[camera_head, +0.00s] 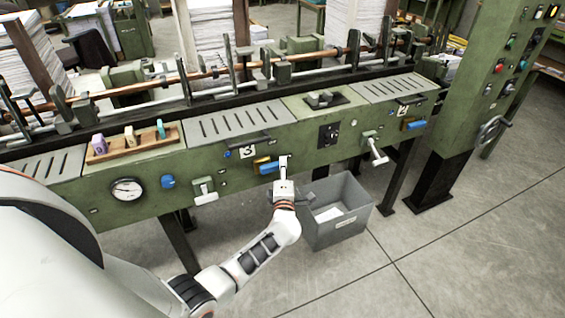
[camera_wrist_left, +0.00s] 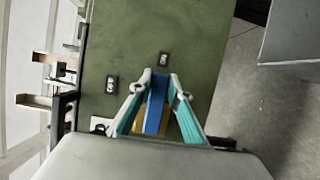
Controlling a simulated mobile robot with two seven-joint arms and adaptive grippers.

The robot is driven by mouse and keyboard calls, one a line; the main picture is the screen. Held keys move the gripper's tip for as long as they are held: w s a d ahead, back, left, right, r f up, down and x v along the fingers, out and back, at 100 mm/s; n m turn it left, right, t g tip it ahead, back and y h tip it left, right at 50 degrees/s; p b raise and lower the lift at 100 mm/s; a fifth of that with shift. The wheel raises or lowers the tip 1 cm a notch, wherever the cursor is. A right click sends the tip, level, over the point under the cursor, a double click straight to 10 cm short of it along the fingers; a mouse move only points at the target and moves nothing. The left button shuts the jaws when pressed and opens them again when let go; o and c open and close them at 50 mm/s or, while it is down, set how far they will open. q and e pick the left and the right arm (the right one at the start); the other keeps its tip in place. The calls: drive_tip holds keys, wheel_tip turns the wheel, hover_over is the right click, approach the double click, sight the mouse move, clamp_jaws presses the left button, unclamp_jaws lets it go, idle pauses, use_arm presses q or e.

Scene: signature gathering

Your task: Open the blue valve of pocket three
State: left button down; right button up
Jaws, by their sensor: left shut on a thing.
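The blue valve of pocket three (camera_head: 268,168) is a blue lever with a yellow-orange part beside it, on the green front panel just right of the "3" label (camera_head: 247,152). My left gripper (camera_head: 284,161) is at the right end of this lever. In the left wrist view the teal fingers of the gripper (camera_wrist_left: 161,82) are on both sides of the blue lever (camera_wrist_left: 154,118), shut on it, with the yellow-orange part behind. The fingers hide part of the lever. My right gripper is in neither view.
A grey bin (camera_head: 340,222) stands on the floor just right of my left gripper. Another blue valve (camera_head: 415,125) is near the "2" label. A gauge (camera_head: 127,189) and blue knob (camera_head: 168,181) are at left.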

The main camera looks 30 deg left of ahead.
use_arm(q)
drive_tip(key=shift+f, duration=0.2)
idle(0.3)
drive_tip(key=c, duration=1.9)
unclamp_jaws()
drive_tip(key=shift+d, duration=0.1)
drive_tip(key=shift+s, duration=0.1)
drive_tip(key=v, duration=1.2)
drive_tip(key=shift+r, duration=0.1)
drive_tip(key=shift+m, duration=0.3)
